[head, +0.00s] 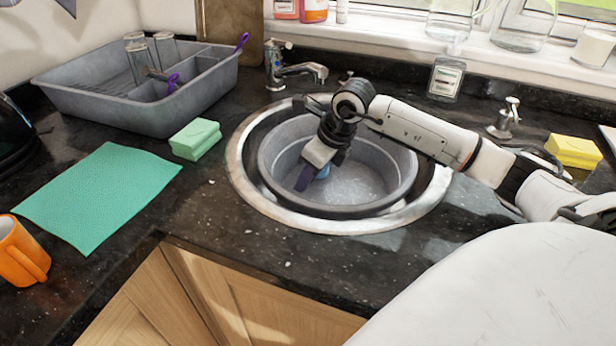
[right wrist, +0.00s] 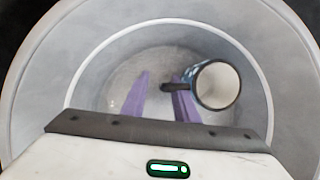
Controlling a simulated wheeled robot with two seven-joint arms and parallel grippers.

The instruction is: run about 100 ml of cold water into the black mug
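A mug (right wrist: 217,85) with a dark rim, dark handle and pale inside stands in the grey round basin (right wrist: 285,100) in the right wrist view. Its outer wall looks bluish, and a small blue part of it (head: 323,172) shows beside my gripper in the head view. My right gripper (right wrist: 160,92) points down into the basin (head: 408,165), its purple fingers apart. The handle is close to the right-hand finger; I cannot tell if they touch. The gripper (head: 304,178) partly hides the mug in the head view. The metal tap (head: 290,65) stands behind the sink. My left gripper is out of view.
The basin sits inside the round sink rim (head: 240,165). An orange mug (head: 20,255) and green cloth (head: 100,195) lie left, with a green sponge (head: 195,138) and grey rack (head: 150,115). A soap pump (head: 506,118) and yellow sponge (head: 574,150) are right. The front counter is clear.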

